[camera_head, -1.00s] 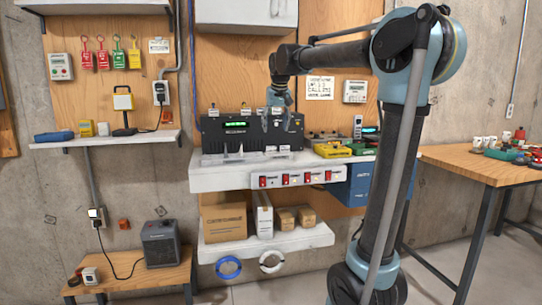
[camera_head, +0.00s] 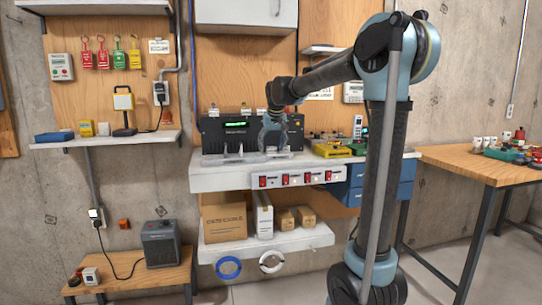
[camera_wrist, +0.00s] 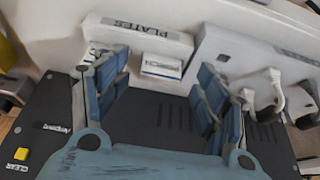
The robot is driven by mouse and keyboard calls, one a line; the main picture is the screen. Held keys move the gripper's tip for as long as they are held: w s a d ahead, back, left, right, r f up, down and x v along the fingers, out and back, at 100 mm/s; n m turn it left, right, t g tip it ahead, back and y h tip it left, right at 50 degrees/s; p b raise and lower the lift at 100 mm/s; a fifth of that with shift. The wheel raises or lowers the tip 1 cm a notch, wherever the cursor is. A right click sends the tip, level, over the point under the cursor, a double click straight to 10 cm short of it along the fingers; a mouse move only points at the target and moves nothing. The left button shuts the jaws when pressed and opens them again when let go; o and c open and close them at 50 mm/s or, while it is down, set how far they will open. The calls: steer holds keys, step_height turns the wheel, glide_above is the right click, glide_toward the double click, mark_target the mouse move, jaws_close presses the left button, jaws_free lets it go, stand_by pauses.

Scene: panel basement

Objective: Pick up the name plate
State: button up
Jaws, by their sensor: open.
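A small white plate (camera_wrist: 161,66) with dark lettering shows in the wrist view, beside a white strip marked "PLATES" (camera_wrist: 147,31). It looks like the name plate. My gripper (camera_wrist: 162,72) is open, with blue fingers spread left and right of the plate in the picture. Nothing is between the fingers' pads that I can see held. In the head view my gripper (camera_head: 273,140) hangs in front of the black machine (camera_head: 213,137) with a green display, just above the white shelf (camera_head: 222,181). The plate is too small to tell there.
In the wrist view, white upright pieces (camera_wrist: 262,88) stand close to the right fingers, and a yellow "CLEAR" button (camera_wrist: 21,153) is at lower left. In the head view, a yellow tray (camera_head: 331,151) is right of my gripper. Red switches (camera_head: 286,180) line the shelf's front.

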steer(key=shift+f, duration=0.1)
steer(key=c, duration=0.8)
stand_by(0.8)
